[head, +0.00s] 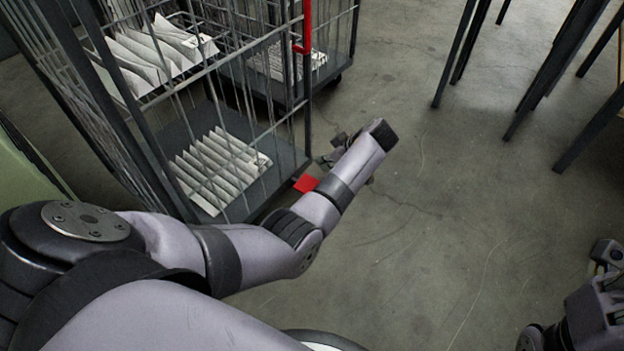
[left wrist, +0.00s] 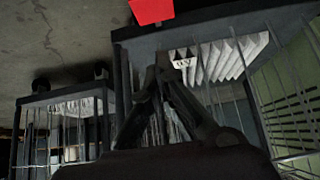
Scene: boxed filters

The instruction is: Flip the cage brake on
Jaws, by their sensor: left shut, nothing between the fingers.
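The roll cage (head: 290,160) stands at the left with wire sides and a dark base. Its brake is a red flat pedal (head: 306,183) at the base's near right corner, low above the floor. The red pedal also shows at the top edge of the left wrist view (left wrist: 152,11). My left gripper (head: 330,156) is low beside that corner, partly hidden behind my own forearm. In the left wrist view its fingers (left wrist: 163,68) are together and empty, apart from the pedal. Part of my right arm's end (head: 606,254) shows at the right edge; its fingers are not clear.
White folded filters (head: 222,168) stand in rows inside the cage. Dark table legs (head: 545,85) stand at the upper right. The concrete floor (head: 450,230) between is clear.

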